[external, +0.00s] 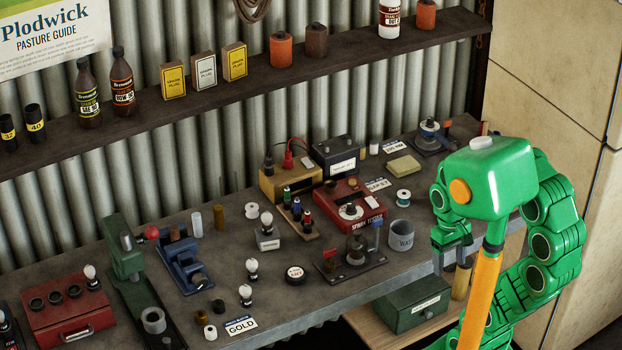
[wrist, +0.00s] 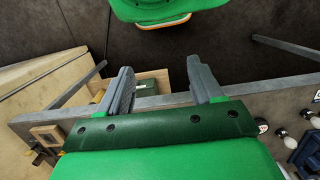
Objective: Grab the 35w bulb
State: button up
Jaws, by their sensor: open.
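My gripper (external: 451,262) is at the right, by the bench's front edge, well away from these bulbs. In the wrist view my gripper (wrist: 162,88) has its grey fingers wide apart with nothing between them. Small pale bulbs (wrist: 282,133) show at that view's right edge.
A green box (external: 412,303) sits below the bench.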

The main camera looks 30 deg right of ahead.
jog(key=w+a+f+m+y, duration=0.15)
jog(key=w+a+y, duration=0.35)
jog(key=a, duration=0.7)
jog(key=m+y, duration=0.8)
jog(key=m, duration=0.3)
send_near(245, 291)
jog(key=s+d+r, duration=0.1)
jog(key=s+r, duration=0.2)
jog(key=s, duration=0.3)
jog(key=w+f+m, duration=0.1)
jog(key=w+f, duration=0.1)
jog(key=w+a+f+m+t, duration=0.1)
jog(key=w+m, duration=0.1)
jog(key=w+a+f+m, duration=0.1)
jog(key=w+f+m, duration=0.1)
jog(key=shift+a+f+y, duration=0.1)
jog(key=shift+f+y, duration=0.2)
jog(key=shift+f, duration=0.05)
jog(key=shift+w+x, duration=0.2)
jog(key=shift+x, duration=3.75)
jog(key=shift+f, duration=0.15)
jog(key=shift+c, duration=0.4)
jog(key=c, duration=1)
